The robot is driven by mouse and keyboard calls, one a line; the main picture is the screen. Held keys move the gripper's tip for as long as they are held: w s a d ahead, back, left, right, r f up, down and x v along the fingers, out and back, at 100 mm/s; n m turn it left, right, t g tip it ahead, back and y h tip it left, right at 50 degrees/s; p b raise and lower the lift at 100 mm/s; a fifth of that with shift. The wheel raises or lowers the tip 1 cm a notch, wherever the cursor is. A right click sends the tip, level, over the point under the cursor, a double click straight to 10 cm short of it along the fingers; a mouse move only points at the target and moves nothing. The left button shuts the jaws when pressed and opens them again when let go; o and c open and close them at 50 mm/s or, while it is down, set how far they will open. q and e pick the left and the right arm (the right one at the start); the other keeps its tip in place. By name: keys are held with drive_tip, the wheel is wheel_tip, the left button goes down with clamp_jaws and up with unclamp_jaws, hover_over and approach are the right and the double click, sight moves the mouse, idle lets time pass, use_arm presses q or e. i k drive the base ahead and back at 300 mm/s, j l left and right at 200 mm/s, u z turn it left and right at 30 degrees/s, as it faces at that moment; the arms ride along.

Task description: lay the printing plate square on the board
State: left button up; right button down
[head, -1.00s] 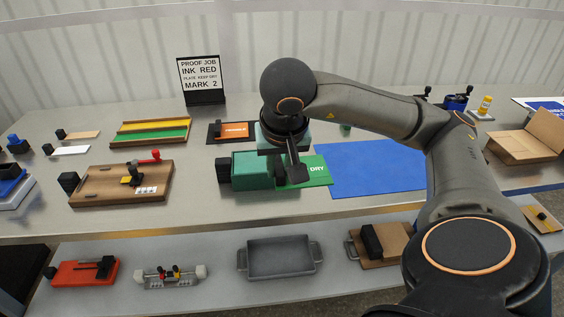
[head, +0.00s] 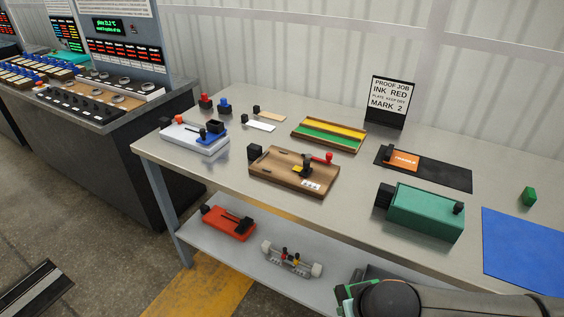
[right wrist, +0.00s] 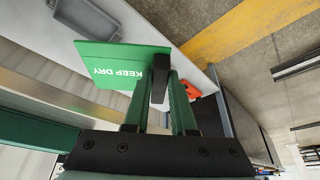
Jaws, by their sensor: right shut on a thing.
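A green plate (right wrist: 115,65) lettered "KEEP DRY" is in the right wrist view. My right gripper (right wrist: 160,95) is shut on the plate's black grip block, and the plate is held clear beyond the fingers. In the head view, my right arm is at the bottom edge, and a sliver of green shows beside it; its gripper is mostly hidden. The brown wooden board (head: 265,180) lies on the bench, carrying a red-knobbed lever (head: 328,158) and a small black-and-yellow part (head: 304,167). The plate is apart from the board. My left gripper is not in view.
A green box (head: 425,212) and a black mat with an orange plate (head: 404,160) lie right of the board. A yellow-green tray (head: 328,136) is behind it, and a white-blue unit (head: 194,138) is left. A lower shelf holds a red tool (head: 229,222).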

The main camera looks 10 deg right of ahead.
sight(280, 163)
drive_tip(key=i+j+z, duration=0.25)
drive_tip(key=i+j, duration=0.15)
drive_tip(key=j, duration=0.25)
drive_tip(key=i+j+z, duration=0.1)
drive_tip(key=j, duration=0.25)
drive_tip(key=i+j+z, duration=0.15)
drive_tip(key=j, duration=0.25)
drive_tip(key=i+j+z, duration=0.1)
drive_tip(key=j, duration=0.3)
drive_tip(key=i+j+z, duration=0.15)
drive_tip(key=j, duration=0.25)
drive_tip(key=i, duration=0.1)
